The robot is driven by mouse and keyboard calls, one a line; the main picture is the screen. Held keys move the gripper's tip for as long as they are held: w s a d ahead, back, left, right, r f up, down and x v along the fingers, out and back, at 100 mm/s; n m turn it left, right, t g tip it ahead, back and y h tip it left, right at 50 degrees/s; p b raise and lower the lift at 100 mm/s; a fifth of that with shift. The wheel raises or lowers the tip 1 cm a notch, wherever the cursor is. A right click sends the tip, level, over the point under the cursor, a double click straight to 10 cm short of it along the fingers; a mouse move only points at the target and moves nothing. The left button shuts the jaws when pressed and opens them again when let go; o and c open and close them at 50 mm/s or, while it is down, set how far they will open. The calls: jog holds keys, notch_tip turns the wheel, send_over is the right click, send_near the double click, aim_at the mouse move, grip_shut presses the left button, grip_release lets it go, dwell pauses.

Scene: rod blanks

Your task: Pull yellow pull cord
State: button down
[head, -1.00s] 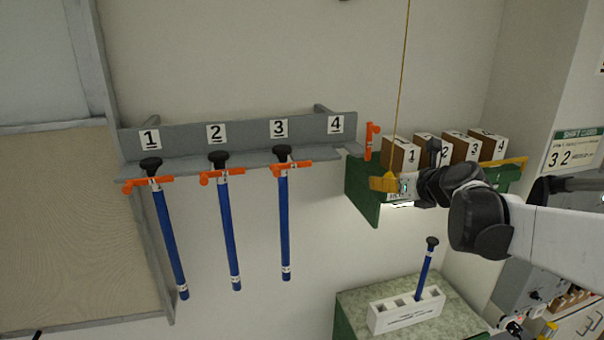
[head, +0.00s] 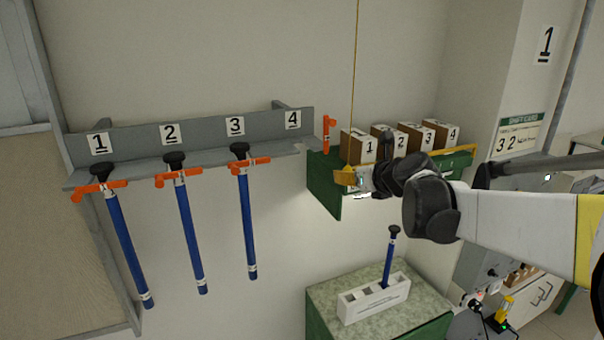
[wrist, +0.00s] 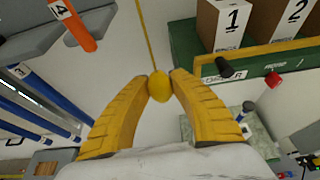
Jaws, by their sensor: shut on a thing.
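The yellow pull cord (head: 355,75) hangs from above as a thin straight line in the head view. In the wrist view the cord (wrist: 146,38) runs down to a yellow oval knob (wrist: 159,86) at its end. My gripper (wrist: 159,82) has its two yellow ribbed fingers closed on this knob, one on each side.
The green shelf (head: 322,190) carries numbered boxes (head: 358,147) just right of my gripper. A grey rack (head: 190,143) with blue rods (head: 187,230) and orange clips is to the left. A white holder (head: 372,300) with one blue rod stands below.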

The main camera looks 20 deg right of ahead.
jog(key=shift+f+b, duration=0.4)
jog(key=shift+f, duration=0.25)
jog(key=c, duration=1.1)
grip_release()
jog(key=shift+w, duration=0.1)
jog(key=shift+c, duration=0.2)
jog(key=v, duration=1.2)
